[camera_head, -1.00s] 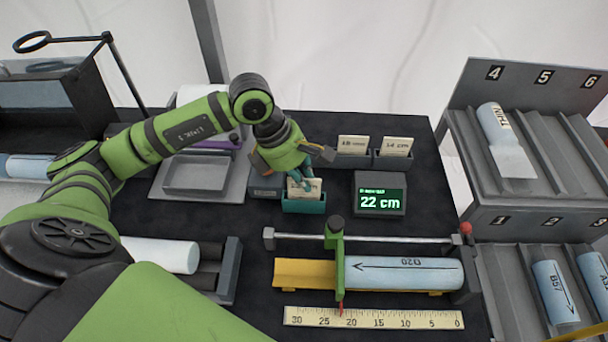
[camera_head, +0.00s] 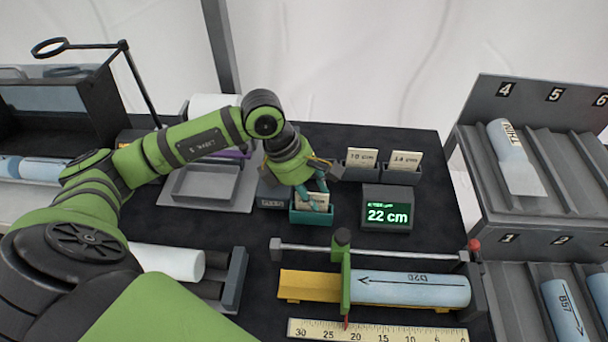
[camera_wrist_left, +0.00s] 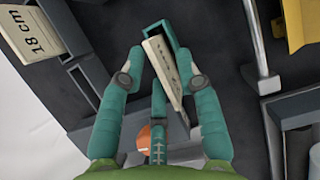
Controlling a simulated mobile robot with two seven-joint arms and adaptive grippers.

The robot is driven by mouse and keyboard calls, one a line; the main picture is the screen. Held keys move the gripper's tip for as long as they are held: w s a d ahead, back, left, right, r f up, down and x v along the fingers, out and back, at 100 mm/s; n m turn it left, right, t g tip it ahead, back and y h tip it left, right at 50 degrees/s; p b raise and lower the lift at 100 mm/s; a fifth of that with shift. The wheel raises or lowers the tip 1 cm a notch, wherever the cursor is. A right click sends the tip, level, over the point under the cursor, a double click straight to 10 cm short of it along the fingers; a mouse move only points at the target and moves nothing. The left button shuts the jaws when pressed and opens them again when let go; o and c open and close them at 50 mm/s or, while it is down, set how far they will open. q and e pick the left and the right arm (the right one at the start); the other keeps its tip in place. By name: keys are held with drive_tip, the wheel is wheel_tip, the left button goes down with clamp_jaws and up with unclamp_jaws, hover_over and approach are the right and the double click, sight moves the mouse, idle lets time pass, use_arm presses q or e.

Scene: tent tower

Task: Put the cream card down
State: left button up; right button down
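The cream card (camera_head: 311,200) stands in a small teal holder (camera_head: 311,217) near the middle of the black table. In the left wrist view, the card (camera_wrist_left: 163,62) leans in the teal holder (camera_wrist_left: 176,42), its lower part inside. My left gripper (camera_head: 318,194) is over the holder. In the left wrist view its teal fingers (camera_wrist_left: 160,66) are spread on both sides of the card, with a gap on the left side; contact on the right side is unclear. My right gripper is out of view.
Grey holders with an 18 cm card (camera_head: 361,158) and a 14 cm card (camera_head: 405,161) stand behind. A display (camera_head: 387,209) reading 22 cm is just right. A measuring rig with a blue tube (camera_head: 415,288) lies in front. A grey tray (camera_head: 206,184) is left.

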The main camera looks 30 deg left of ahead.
use_arm(q)
drive_tip(key=b+v, duration=0.3)
drive_tip(key=v, duration=0.9)
drive_tip(key=shift+b, duration=0.3)
drive_tip(key=shift+s, duration=0.1)
